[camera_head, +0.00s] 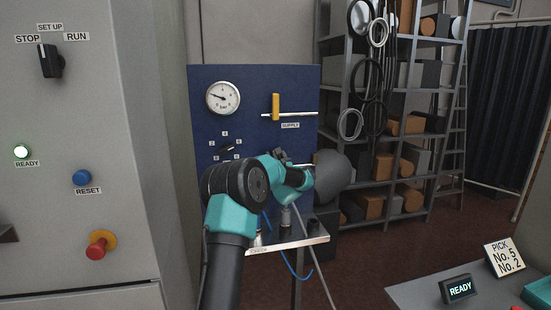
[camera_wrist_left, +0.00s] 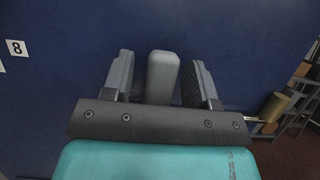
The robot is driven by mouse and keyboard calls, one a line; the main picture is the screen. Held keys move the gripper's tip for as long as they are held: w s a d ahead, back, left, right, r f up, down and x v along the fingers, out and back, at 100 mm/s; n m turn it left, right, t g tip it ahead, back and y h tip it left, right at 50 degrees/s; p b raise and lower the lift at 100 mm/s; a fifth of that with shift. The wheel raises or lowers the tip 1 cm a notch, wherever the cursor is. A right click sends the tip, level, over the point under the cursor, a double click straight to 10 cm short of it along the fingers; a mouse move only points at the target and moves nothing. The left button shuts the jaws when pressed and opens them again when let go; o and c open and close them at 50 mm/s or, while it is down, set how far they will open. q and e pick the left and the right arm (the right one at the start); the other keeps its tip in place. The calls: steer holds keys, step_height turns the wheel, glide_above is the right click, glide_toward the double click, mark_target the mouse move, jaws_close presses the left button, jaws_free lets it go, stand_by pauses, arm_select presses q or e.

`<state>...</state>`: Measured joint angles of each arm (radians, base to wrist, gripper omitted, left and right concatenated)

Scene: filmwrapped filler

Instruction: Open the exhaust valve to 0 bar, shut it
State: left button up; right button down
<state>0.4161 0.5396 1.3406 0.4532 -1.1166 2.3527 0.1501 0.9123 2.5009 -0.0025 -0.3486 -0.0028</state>
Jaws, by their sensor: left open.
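The blue panel (camera_head: 255,85) carries a round pressure gauge (camera_head: 222,98); its needle points left and slightly up, and its figures are too small to read. The supply valve's yellow lever (camera_head: 276,106) stands upright above its label (camera_head: 290,126). My left gripper (camera_head: 283,156) is at the panel, below the supply valve. In the left wrist view its open fingers (camera_wrist_left: 163,62) stand either side of a grey handle (camera_wrist_left: 163,78), apparently the exhaust valve's, with gaps visible. The handle's base is hidden by the gripper. My right gripper is out of view.
A brass cylinder (camera_wrist_left: 274,106) on a pipe end sits right of the gripper. A selector knob (camera_head: 227,148) is left of it. A metal shelf (camera_head: 290,240) with fittings and a blue hose lies below. The control cabinet (camera_head: 75,130) stands left.

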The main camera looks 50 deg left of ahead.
arm_select(q)
jaws_close()
stand_by(0.6)
